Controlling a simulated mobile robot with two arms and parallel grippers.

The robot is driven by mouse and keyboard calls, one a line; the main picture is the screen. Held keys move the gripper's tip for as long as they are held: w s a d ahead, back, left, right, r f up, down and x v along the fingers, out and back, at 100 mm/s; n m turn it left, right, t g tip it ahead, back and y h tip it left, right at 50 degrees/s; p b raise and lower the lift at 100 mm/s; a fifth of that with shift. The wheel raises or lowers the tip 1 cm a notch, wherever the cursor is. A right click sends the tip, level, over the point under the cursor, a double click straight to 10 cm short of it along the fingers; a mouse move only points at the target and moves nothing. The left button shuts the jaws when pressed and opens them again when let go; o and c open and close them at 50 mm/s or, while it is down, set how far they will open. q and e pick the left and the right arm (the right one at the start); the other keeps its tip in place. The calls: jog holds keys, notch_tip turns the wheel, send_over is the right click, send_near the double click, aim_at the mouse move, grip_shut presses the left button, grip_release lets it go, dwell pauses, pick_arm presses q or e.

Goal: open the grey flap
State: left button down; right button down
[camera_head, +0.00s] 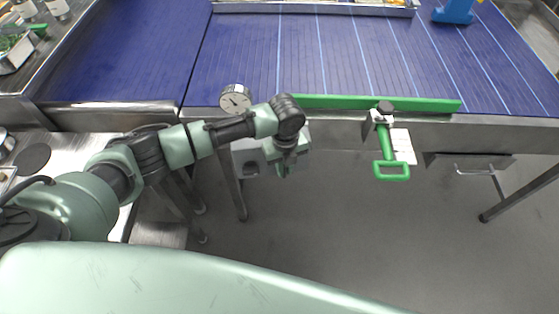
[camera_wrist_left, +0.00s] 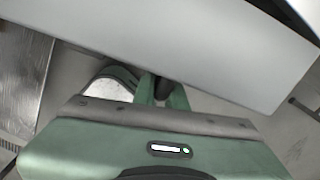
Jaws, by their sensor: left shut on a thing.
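A small grey box (camera_head: 246,163) hangs below the front edge of the conveyor in the head view, with a darker recess in its face. My left gripper (camera_head: 284,168) points down just right of it, its jaws shut. In the left wrist view a large pale grey panel (camera_wrist_left: 190,45), seemingly the grey flap, crosses the top close to the jaws. My left gripper's green fingers (camera_wrist_left: 162,92) reach to its lower edge, with a dark piece, perhaps its grip, between them. The fingertips are partly hidden, and I cannot tell how far the flap is open. My right gripper is not in view.
A green bar (camera_head: 350,102) runs along the blue conveyor's front edge, with a green-handled lever (camera_head: 391,171) below it. A round gauge (camera_head: 235,99) stands left of my wrist. A panel with a wire handle (camera_head: 470,162) is at the right. The floor below is clear.

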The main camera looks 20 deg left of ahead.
pick_arm(q)
jog(key=shift+s+d+r+n+p, duration=0.1)
jog(key=shift+d+n+p, duration=0.7)
jog(key=shift+d, duration=0.65)
jog(key=shift+s+d+n+p, duration=0.1)
jog(key=shift+d+n+p, duration=0.35)
jog(key=shift+d+n, duration=0.75)
jog(key=shift+w+d, duration=0.1)
jog(key=shift+d, duration=0.15)
jog(key=c, duration=1.5)
grip_release()
jog(key=shift+o, duration=0.2)
notch_tip(320, 180, up, 8)
jog(key=shift+b, duration=0.35)
